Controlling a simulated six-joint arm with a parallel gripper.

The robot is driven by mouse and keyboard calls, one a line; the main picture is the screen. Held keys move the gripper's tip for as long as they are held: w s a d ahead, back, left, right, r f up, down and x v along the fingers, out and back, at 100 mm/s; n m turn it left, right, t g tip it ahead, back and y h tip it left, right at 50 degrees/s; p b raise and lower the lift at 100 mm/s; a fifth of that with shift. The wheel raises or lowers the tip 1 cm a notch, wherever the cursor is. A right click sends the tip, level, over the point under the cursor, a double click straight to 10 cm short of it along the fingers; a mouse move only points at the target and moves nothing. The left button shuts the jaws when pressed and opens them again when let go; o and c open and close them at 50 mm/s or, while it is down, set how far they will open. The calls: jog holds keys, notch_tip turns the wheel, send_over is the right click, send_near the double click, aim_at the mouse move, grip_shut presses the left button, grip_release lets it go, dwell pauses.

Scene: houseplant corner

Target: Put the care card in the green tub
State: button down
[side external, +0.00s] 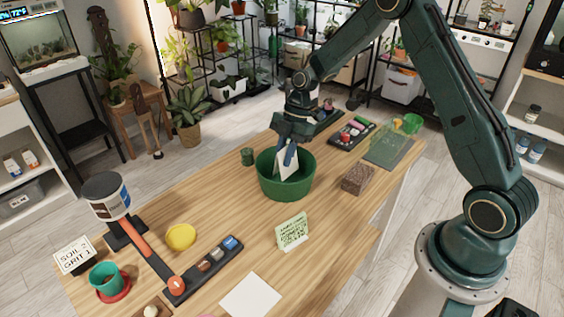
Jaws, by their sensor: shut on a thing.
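The green tub (286,189) stands on the wooden table near its middle. My gripper (289,155) is over the tub, pointing down, and is shut on a white card, which I take to be the care card (284,168). The card hangs tilted, with its lower part inside the tub's rim. Whether it touches the tub's bottom is hidden by the front wall.
A pale green card with writing (292,232) stands in front of the tub. A brown block (357,180) is to the right, and a small green cup (247,157) is to the left. A yellow dish (181,237) and a dark tray (205,270) lie at front left.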

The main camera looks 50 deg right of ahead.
jog(key=shift+f, duration=2.1)
jog(key=c, duration=1.3)
grip_release()
jog(key=shift+f, duration=0.15)
jog(key=v, duration=1.2)
